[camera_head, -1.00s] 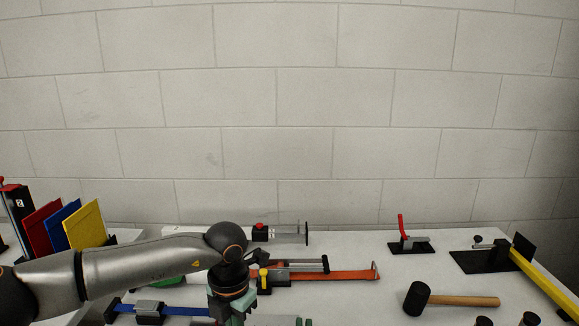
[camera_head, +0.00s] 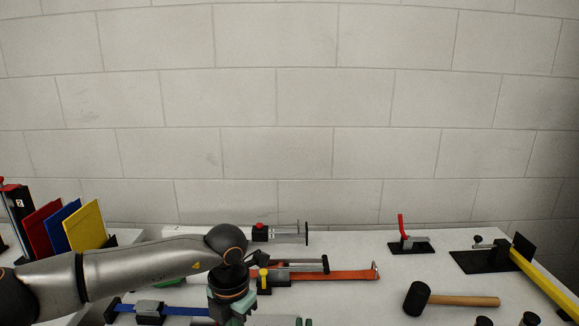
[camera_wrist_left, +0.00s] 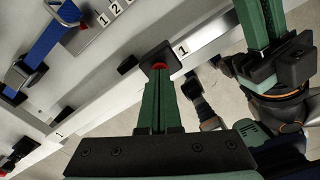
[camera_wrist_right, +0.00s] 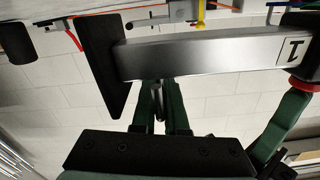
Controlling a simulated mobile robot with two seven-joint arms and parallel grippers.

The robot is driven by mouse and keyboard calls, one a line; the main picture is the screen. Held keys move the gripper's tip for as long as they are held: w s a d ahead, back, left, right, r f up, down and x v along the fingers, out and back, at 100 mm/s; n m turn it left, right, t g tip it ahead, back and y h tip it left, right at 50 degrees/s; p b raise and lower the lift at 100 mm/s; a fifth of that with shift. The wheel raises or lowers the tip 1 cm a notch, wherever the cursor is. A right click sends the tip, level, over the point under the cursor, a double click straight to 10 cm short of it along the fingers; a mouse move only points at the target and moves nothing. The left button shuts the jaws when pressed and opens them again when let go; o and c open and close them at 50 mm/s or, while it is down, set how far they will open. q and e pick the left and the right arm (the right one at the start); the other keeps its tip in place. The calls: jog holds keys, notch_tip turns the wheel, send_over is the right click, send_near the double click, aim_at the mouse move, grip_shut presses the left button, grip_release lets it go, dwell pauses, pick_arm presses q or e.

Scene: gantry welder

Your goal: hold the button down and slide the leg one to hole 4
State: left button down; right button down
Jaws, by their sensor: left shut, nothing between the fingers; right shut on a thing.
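In the left wrist view leg one is a long pale bar along the table's front edge, with a black collar, a red button (camera_wrist_left: 158,66) and a "1" beside the collar. My left gripper (camera_wrist_left: 160,100) is shut and empty, its fingertips at the red button, seemingly touching it. In the right wrist view the leg's silver tube (camera_wrist_right: 215,55) ends in a black foot plate (camera_wrist_right: 100,65). My right gripper (camera_wrist_right: 160,100) is shut on the leg near that plate. The exact grip is hidden. Hole 4 is not visible.
A similar leg (camera_head: 285,233) lies at the table's back. An orange clamp (camera_head: 350,275) and a blue clamp (camera_head: 180,309) lie nearby. A black mallet (camera_head: 417,299), a red-handled clamp (camera_head: 405,245) and a yellow bar (camera_head: 545,283) are on the right. Coloured plates (camera_head: 85,226) stand left.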

pick_arm(q)
jog(key=shift+f, duration=0.55)
pick_arm(e)
jog(key=shift+d, duration=6.95)
pick_arm(q)
jog(key=shift+r, duration=3.05)
pick_arm(e)
jog(key=shift+a, duration=0.1)
pick_arm(q)
notch_tip(320, 180, up, 12)
